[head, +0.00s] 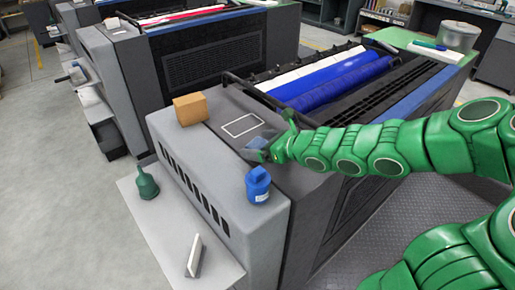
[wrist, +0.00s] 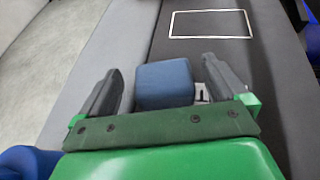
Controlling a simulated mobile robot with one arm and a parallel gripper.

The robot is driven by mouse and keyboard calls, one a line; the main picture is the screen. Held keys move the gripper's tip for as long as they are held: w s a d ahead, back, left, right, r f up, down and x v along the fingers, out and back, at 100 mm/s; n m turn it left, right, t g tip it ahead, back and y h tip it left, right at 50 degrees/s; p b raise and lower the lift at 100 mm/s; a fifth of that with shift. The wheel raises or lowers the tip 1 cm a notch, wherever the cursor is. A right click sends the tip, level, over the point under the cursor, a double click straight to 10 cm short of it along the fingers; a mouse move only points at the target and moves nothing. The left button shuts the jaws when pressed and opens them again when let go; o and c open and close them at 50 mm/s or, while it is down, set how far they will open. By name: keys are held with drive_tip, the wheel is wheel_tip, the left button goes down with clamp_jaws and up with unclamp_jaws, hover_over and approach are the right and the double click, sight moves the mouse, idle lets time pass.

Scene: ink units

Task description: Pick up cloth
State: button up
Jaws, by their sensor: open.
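The cloth, a grey-blue block-like piece (wrist: 165,84), lies on the dark top of the printing unit. In the wrist view it sits between the two fingers of my gripper (wrist: 162,68), closer to the right finger. The fingers are spread apart, and I cannot tell whether either touches it. In the head view my gripper (head: 256,148) is low over the unit's top and partly hides the cloth (head: 257,143). The lower part of the cloth is hidden by the gripper body in the wrist view.
A white outlined rectangle (head: 243,125) is marked just beyond the cloth. A tan box (head: 190,109) stands to its left and a blue container (head: 258,187) nearer the front. A green bottle (head: 147,184) and a white-faced tool (head: 194,255) are on the lower ledge. Blue rollers (head: 335,83) lie behind.

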sight(258, 143)
drive_tip(key=shift+x, duration=1.5)
drive_tip(key=shift+w, duration=0.1)
drive_tip(key=c, duration=1)
drive_tip(key=shift+c, duration=0.2)
